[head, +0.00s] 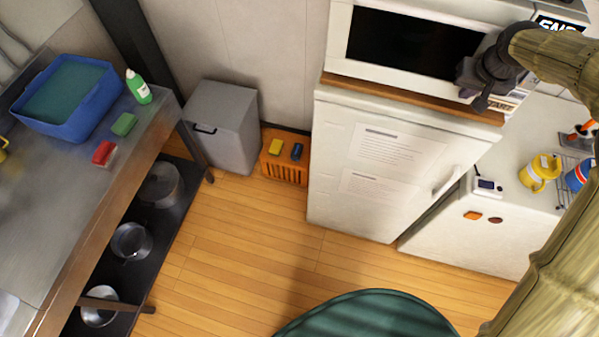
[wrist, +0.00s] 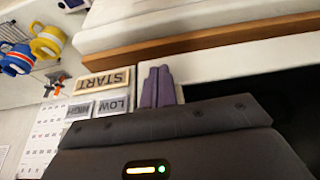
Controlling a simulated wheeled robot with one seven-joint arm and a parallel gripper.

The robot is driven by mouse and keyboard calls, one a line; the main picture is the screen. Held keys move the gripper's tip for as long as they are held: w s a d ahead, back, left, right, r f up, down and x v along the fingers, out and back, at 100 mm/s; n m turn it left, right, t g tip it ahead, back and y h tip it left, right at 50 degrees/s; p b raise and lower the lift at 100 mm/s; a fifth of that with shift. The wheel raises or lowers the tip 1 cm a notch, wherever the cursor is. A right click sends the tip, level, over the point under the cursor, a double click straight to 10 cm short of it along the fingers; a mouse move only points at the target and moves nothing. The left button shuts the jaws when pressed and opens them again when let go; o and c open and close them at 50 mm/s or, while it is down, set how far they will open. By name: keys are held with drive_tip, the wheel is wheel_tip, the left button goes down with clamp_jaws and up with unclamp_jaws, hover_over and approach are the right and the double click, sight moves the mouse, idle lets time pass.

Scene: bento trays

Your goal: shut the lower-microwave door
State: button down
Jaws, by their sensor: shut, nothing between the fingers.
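The lower microwave (head: 340,30) is white with a dark window (head: 410,45) and sits on a wooden board above a white fridge. Its door looks flush with the front, with no gap that I can see; the right edge is partly hidden by my gripper. My gripper (head: 482,102) is in front of the microwave's right side, by the button panel. In the wrist view the purple fingertips (wrist: 157,86) are together and empty, between the START button (wrist: 104,82) and the dark window (wrist: 262,98). I cannot tell whether they touch the front.
The wooden board (head: 400,98) tops the white fridge (head: 400,140). A white counter (head: 515,235) at right holds a yellow mug (head: 540,172). At left, a metal table (head: 60,190) carries a blue tub (head: 103,100).

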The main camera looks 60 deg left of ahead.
drive_tip(key=shift+w+a+r, duration=0.1)
drive_tip(key=shift+r, duration=0.2)
drive_tip(key=s+d+r+b, duration=0.6)
drive_tip(key=r, duration=0.3)
drive_tip(key=s+d+f+m+h, duration=0.1)
drive_tip(key=s+d+f+m, duration=0.1)
drive_tip(key=d+f, duration=0.6)
drive_tip(key=s+d+f+m+h, duration=0.1)
drive_tip(key=d+f+m, duration=0.15)
drive_tip(key=d, duration=0.95)
drive_tip(key=s+d+f+m, duration=0.2)
drive_tip(key=s+d+f, duration=0.2)
drive_tip(key=s+d, duration=0.2)
drive_tip(key=s+d+f+m+h+b, duration=0.1)
drive_tip(key=s+d+f+m, duration=0.1)
drive_tip(key=s+d+f, duration=0.2)
drive_tip(key=s+d, duration=0.2)
drive_tip(key=d, duration=0.1)
drive_tip(key=shift+s+d+f+g, duration=0.2)
drive_tip(key=shift+d+g, duration=0.1)
